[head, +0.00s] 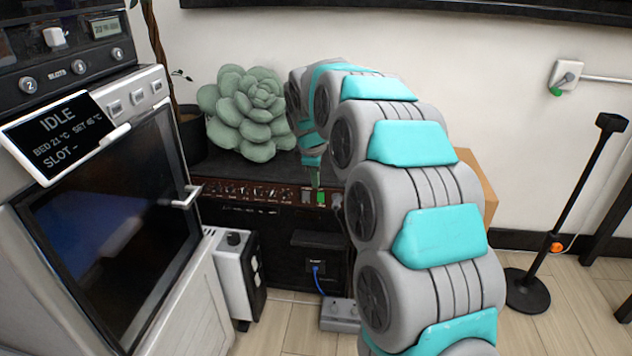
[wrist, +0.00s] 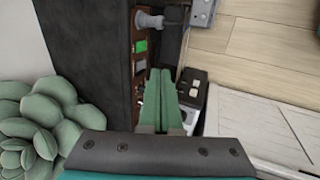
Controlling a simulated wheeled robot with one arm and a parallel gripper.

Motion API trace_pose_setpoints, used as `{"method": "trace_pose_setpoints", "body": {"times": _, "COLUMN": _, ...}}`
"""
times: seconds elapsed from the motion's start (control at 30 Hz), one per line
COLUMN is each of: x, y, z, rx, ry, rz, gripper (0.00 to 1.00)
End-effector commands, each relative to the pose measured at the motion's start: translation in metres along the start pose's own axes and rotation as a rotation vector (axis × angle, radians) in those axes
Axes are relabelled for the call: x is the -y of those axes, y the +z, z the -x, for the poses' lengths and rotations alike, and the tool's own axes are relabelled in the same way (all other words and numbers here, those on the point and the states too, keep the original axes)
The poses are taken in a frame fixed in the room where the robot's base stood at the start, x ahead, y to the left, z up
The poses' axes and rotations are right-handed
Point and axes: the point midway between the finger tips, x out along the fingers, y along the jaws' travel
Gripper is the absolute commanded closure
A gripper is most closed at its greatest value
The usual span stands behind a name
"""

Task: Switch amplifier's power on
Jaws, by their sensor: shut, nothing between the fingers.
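The amplifier (head: 235,172) is a black cabinet with a reddish-brown control strip (head: 250,193) of small knobs along its upper front. A bright green element (head: 320,197) sits near the right end of the strip; it also shows in the wrist view (wrist: 140,46). A darker small element (head: 306,196) is beside it. My gripper (head: 314,182) is over the front edge of the amplifier, close to the green element. In the wrist view my gripper (wrist: 160,72) is shut and empty, its fingertips beside the strip. Whether it touches the panel cannot be told.
A succulent (head: 250,112) stands on the amplifier's left part. A grey machine with an IDLE screen (head: 58,135) is at left. A white-and-black box (head: 238,270) and a grey pedal (head: 340,315) are on the floor. A grey plug (wrist: 150,20) juts from the strip's end.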

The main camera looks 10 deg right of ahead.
Motion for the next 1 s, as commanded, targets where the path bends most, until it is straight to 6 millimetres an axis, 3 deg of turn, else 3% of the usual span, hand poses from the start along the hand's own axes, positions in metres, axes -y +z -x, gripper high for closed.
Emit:
{"method": "trace_pose_setpoints", "body": {"times": 0.5, "x": 0.028, "y": 0.05, "z": -0.024, "rx": -0.289, "ry": 0.065, "rz": -0.141, "gripper": 1.0}}
{"method": "trace_pose_setpoints", "body": {"times": 1.0, "x": 0.036, "y": 0.055, "z": -0.02, "rx": -0.377, "ry": 0.086, "rz": -0.166, "gripper": 1.0}}
